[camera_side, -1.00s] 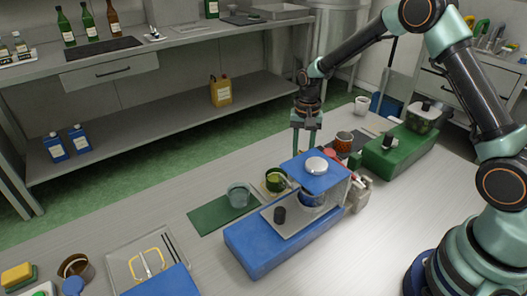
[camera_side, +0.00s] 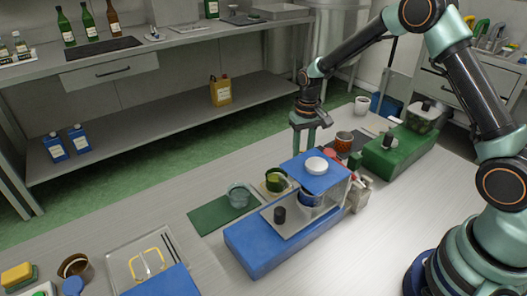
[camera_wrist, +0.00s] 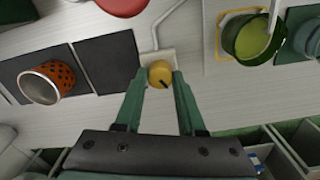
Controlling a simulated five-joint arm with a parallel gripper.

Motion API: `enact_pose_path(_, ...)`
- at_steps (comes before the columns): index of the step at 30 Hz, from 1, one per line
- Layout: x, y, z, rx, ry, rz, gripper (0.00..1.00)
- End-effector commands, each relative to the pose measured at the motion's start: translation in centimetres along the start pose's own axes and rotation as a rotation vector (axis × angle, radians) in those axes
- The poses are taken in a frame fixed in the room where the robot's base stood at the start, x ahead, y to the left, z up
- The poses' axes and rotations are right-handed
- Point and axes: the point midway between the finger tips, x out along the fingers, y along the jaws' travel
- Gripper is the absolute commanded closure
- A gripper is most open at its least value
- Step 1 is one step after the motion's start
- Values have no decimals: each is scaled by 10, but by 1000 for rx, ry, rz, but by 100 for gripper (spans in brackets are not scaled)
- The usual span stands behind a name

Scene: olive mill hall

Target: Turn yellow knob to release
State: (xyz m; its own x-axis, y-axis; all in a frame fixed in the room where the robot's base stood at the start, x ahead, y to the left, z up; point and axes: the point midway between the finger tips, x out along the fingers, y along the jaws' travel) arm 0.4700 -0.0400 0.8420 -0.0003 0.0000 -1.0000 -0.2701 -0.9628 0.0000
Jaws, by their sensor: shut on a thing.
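The yellow knob (camera_wrist: 159,72) is a small round knob with a dark mark pointing to the lower right. It sits on a pale base plate in the wrist view. My gripper (camera_wrist: 160,82) has its two green fingers against the knob's left and right sides, shut on it. In the side view my gripper (camera_side: 308,150) points down behind the blue machine (camera_side: 265,245). The knob is hidden there by the machine.
A green cup (camera_wrist: 247,42) on a tray and a teal vessel (camera_wrist: 309,38) stand to the right in the wrist view. A red round part (camera_wrist: 122,4) is above. A green machine (camera_side: 402,150) stands farther back.

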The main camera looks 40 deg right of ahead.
Motion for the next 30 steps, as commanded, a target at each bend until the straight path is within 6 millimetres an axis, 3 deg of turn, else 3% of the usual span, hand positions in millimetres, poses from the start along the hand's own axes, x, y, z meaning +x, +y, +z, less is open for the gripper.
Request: enact_pose_path(30,-2,0,-1,-908,2,1,100)
